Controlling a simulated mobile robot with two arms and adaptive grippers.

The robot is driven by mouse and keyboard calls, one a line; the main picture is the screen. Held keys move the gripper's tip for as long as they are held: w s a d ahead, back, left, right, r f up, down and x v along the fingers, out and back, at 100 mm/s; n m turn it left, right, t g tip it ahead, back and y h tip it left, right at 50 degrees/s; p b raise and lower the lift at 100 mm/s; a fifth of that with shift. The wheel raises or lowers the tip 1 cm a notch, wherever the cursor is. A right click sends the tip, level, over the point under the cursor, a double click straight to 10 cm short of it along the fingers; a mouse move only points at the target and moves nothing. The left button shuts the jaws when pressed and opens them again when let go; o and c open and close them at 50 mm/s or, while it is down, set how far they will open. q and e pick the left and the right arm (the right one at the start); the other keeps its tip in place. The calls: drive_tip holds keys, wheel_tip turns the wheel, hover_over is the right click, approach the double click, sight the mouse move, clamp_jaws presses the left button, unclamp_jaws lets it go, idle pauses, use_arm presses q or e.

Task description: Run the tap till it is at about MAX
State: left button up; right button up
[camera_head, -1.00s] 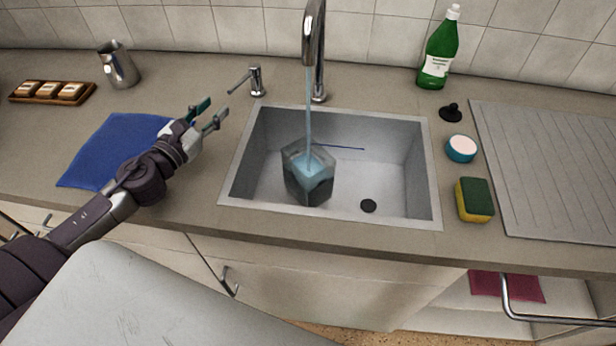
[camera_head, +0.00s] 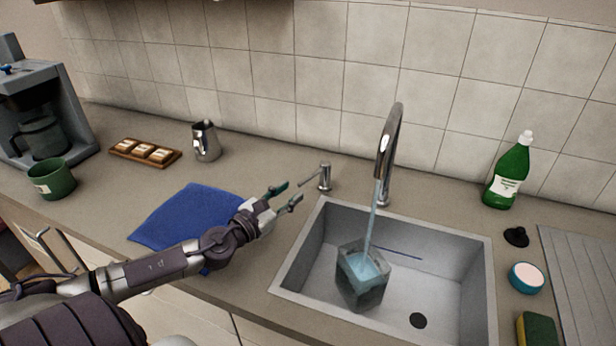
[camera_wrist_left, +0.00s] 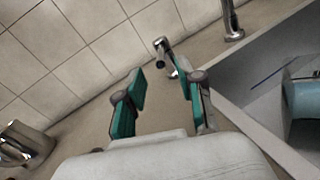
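The chrome tap (camera_head: 390,145) stands behind the sink, and a stream of water (camera_head: 373,215) runs from it. The stream falls into a clear square container (camera_head: 361,290) standing in the sink (camera_head: 455,312). Bluish water shows inside it; no MAX mark can be read in these views. A small lever (camera_head: 318,178) stands on the counter left of the tap; it also shows in the left wrist view (camera_wrist_left: 166,48). My left gripper (camera_head: 287,192) is open and empty, just in front of the lever and apart from it. My right gripper is not in view.
A blue cloth (camera_head: 185,215) lies under my left forearm. A metal jug (camera_head: 206,141), a wooden tray (camera_head: 130,149), a green mug (camera_head: 52,179) and a coffee machine (camera_head: 40,105) stand left. A green bottle (camera_head: 508,180), a round tub (camera_head: 527,278) and a sponge (camera_head: 537,328) are right.

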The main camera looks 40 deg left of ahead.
sight(308, 179)
use_arm(q)
drive_tip(key=w, duration=0.2)
drive_tip(key=w+p, duration=0.1)
drive_tip(key=w, duration=0.4)
drive_tip(key=shift+w+d, duration=0.25)
drive_tip(key=shift+w, duration=0.05)
clamp_jaws()
